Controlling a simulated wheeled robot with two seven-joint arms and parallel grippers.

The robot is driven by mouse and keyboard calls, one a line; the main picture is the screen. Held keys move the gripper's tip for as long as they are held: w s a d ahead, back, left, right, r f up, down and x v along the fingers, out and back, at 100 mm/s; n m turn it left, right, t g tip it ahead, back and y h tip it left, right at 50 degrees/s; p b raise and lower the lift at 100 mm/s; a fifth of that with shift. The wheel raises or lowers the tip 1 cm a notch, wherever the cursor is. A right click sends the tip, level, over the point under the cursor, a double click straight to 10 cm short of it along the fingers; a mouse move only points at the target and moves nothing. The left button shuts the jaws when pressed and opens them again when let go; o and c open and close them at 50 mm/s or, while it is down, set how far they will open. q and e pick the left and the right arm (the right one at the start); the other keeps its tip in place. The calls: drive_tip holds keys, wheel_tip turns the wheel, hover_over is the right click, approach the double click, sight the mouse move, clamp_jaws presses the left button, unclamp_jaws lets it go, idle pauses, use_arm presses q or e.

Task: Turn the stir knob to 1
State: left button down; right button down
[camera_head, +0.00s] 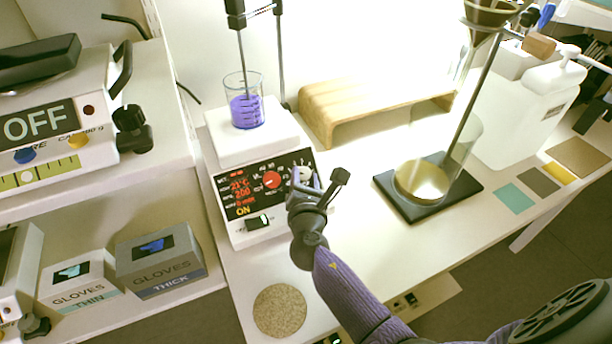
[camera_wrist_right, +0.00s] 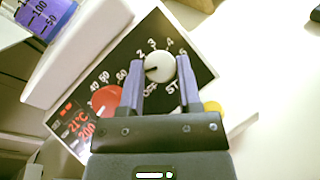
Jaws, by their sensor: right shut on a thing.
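The stirrer hotplate (camera_head: 263,193) has a black panel with a red display reading 21°C and 200, a red knob (camera_head: 271,180) and a white stir knob. In the right wrist view the white stir knob (camera_wrist_right: 158,68) sits between the two purple fingers of my right gripper (camera_wrist_right: 159,80), which is shut on it. Its dark pointer line points left. Marks 2 to 5 and OFF show around it; the 1 mark is not readable, near the left finger. My right gripper (camera_head: 306,182) reaches the panel's right side in the head view. My left gripper is not in view.
A beaker of purple liquid (camera_head: 245,108) stands on the hotplate, with a stand behind. A wooden riser (camera_head: 370,95) and a funnel stand on a black base (camera_head: 428,186) are to the right. A cork disc (camera_head: 280,311) lies in front. Glove boxes (camera_head: 160,260) sit on the left shelf.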

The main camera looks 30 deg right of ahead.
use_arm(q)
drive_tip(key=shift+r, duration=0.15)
use_arm(e)
drive_tip(key=shift+m+g+h, duration=0.3)
drive_tip(key=shift+m+g, duration=0.1)
drive_tip(key=shift+m, duration=0.2)
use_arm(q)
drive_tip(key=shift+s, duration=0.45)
